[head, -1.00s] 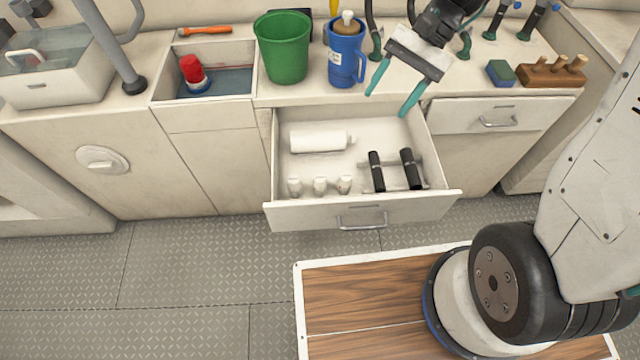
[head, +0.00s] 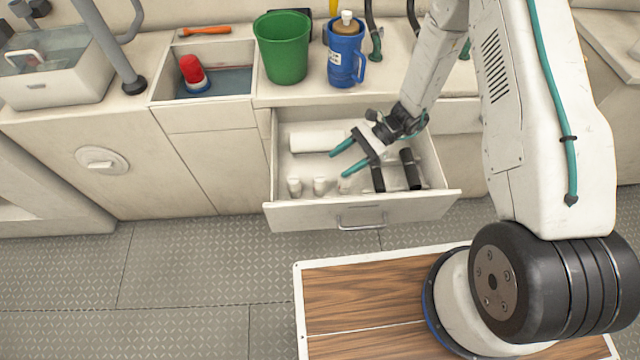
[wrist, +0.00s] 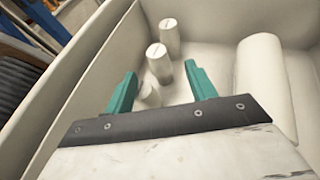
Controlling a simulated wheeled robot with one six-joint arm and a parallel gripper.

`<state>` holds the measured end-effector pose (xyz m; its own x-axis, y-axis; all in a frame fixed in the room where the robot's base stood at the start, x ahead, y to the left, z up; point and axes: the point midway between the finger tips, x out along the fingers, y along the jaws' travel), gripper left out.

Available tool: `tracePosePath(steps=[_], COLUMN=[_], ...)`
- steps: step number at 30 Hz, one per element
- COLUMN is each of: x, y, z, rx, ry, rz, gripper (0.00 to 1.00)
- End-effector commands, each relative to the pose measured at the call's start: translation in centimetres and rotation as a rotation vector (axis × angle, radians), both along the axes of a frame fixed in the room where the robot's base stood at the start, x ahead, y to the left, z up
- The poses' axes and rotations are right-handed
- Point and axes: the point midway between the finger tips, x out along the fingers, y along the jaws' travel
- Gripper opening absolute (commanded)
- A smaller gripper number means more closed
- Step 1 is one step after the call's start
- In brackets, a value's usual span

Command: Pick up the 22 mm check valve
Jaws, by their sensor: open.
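Three small white fittings stand in a row inside the open drawer (head: 405,210), near its front wall: a left one (head: 294,187), a middle one (head: 320,186) and a right one (head: 344,187). I cannot read a size on any, so I cannot tell which is the 22 mm check valve. My gripper (head: 339,164), with teal fingers, is open and empty over the drawer, pointing left. In the wrist view, the nearest fitting (wrist: 149,96) shows between the fingers, partly hidden by my gripper; the other two (wrist: 158,62) (wrist: 170,36) stand beyond the fingertips.
A larger white cylinder (head: 308,141) lies at the drawer's back left. Two black-sleeved pieces, one nearer (head: 377,181) and one farther right (head: 411,170), lie in the right part. A green bucket (head: 283,48) and blue jug (head: 345,58) stand on the counter behind. The drawer walls are close around.

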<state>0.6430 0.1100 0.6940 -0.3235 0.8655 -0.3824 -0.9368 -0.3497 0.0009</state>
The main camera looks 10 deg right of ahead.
Motion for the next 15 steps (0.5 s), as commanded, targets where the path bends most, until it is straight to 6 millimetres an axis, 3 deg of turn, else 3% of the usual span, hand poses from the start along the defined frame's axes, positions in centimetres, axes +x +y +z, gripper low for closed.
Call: tracePosePath(steps=[10,15], x=[-2.1,-2.4], y=[4.1,5.1], z=[-1.5,-2.0], rx=[-0.001,0.000], ry=[0.001,-0.001], rz=[0.004,0.001], gripper=[0.56,0.56])
